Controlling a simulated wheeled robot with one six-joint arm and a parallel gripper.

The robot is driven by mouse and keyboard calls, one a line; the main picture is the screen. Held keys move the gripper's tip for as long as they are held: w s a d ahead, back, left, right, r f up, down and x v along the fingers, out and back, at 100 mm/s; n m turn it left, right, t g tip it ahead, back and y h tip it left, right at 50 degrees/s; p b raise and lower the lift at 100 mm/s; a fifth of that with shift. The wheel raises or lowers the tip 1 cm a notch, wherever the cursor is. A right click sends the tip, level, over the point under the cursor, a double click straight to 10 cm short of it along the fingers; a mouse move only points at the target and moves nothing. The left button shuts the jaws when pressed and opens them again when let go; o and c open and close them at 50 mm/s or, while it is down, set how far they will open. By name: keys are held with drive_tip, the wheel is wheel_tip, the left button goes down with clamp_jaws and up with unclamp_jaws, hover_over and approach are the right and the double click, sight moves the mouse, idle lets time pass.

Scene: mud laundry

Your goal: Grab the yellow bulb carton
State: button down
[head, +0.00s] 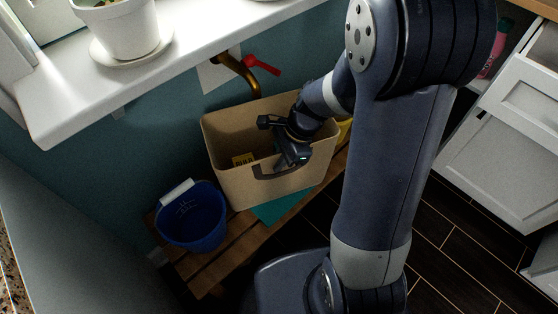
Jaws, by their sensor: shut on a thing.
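The yellow bulb carton (243,159) shows as a small yellow patch with dark marks, low inside the beige bin (226,188) near its left end. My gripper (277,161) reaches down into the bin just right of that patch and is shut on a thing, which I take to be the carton. The fingertips and the contact are hidden by the gripper body and the bin's front wall with its dark handle.
The bin stands on a slatted wooden bench (225,257) over a teal cloth (279,206). A blue bucket (192,222) stands left of it. A brass tap with a red lever (262,66) and a white windowsill (190,50) are above. Something yellow (345,130) is right of the bin.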

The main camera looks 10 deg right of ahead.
drive_tip(key=shift+f, duration=0.1)
drive_tip(key=c, duration=1.6)
unclamp_jaws()
